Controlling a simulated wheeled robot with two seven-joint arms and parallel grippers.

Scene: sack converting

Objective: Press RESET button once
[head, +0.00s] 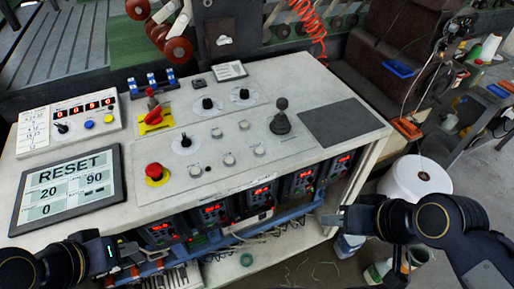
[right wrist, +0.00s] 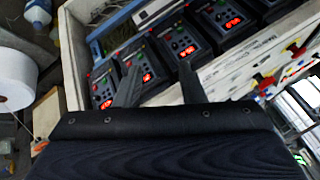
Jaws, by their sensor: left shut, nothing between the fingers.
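The word RESET stands in large letters on a dark-framed display (head: 68,187) at the left of the console, above the numbers 20, 90 and 0. Small labels beside the console's buttons are too small to read, so I cannot tell which button is marked RESET. My left gripper (head: 128,268) is at the lower left, below the console's front edge, shut and empty, clear of the display. My right gripper (head: 330,217) is at the console's front right. In the right wrist view its two fingers (right wrist: 157,85) are apart with nothing between them.
The console top (head: 255,150) carries a red mushroom button (head: 154,171), a black joystick (head: 281,119), knobs and white buttons. A counter box (head: 70,122) has blue and yellow buttons. Red-lit controllers (head: 260,193) line the front. A white roll (head: 415,178) stands right.

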